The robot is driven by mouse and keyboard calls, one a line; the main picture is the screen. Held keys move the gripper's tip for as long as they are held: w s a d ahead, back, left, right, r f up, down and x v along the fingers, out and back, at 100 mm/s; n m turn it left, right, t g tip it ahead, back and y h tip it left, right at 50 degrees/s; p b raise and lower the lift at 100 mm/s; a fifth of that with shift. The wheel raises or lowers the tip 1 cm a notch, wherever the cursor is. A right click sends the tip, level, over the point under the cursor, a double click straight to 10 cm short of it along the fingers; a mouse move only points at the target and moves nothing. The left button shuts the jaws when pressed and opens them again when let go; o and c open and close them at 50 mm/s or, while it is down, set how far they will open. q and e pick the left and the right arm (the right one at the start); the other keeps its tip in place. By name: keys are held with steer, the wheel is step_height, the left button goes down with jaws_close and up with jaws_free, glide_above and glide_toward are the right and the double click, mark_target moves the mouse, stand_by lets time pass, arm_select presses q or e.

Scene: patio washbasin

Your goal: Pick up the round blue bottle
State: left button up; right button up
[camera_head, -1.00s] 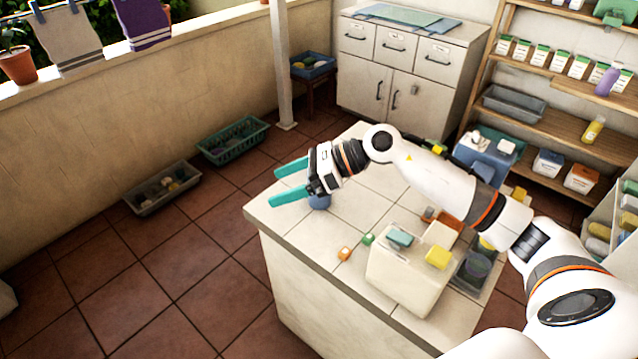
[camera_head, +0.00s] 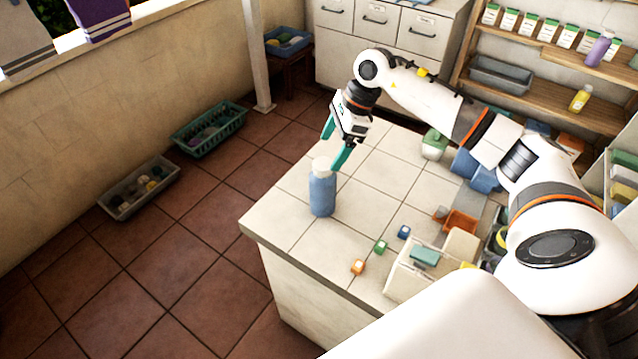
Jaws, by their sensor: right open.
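The round blue bottle (camera_head: 322,194) stands upright on the tiled counter (camera_head: 285,222), near its left edge. It has a pale cap. My right gripper (camera_head: 336,150) is open with teal fingers, just above and behind the bottle in the picture. One finger shows close to the cap, on its right; I cannot tell whether it touches. Nothing is between the fingers that I can see. My left gripper is not in view.
A cream caddy (camera_head: 405,282) stands at the front. A green-and-white container (camera_head: 434,145) stands farther back. The counter around the bottle is clear.

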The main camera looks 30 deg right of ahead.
mark_target(326, 163)
steer(key=p+x, duration=0.1)
steer(key=x, duration=0.2)
steer(key=shift+a+f, duration=0.15)
steer(key=shift+f, duration=0.05)
steer(key=p+x, duration=0.2)
steer(key=x, duration=0.2)
steer(key=shift+s+a+f, duration=0.1)
steer(key=shift+s+f, duration=0.05)
steer(key=shift+f, duration=0.25)
steer(key=shift+a+f, duration=0.1)
steer(key=shift+f, duration=0.2)
steer(key=shift+c, duration=0.6)
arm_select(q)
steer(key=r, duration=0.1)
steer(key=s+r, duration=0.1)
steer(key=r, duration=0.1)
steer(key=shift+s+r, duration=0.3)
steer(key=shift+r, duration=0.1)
arm_select(e)
steer(key=c, duration=1.6)
